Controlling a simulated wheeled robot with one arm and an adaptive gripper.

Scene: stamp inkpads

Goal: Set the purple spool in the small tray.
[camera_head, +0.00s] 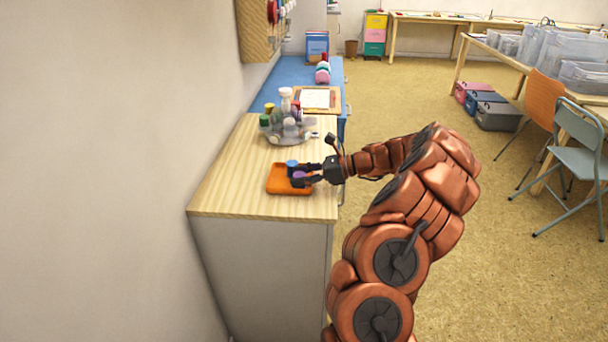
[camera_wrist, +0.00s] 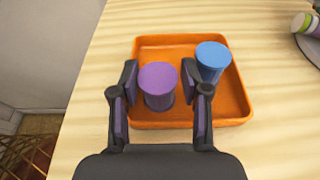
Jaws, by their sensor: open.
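The purple spool (camera_wrist: 159,84) stands upright in the small orange tray (camera_wrist: 155,118), in the wrist view. It also shows small in the head view (camera_head: 298,175), partly covered by my gripper. My gripper (camera_wrist: 159,78) is open, with one finger on each side of the purple spool. A gap shows between the spool and the fingers. A blue spool (camera_wrist: 213,58) stands in the same tray, to the right of the purple one and just beyond my right finger. The orange tray lies on the wooden counter in the head view (camera_head: 283,187).
A tray of assorted bottles and spools (camera_head: 287,130) stands behind the orange tray on the wooden counter (camera_head: 232,190). A clipboard (camera_head: 318,99) lies farther back on a blue surface. A wall runs along the left. Bare counter lies left of and in front of the orange tray.

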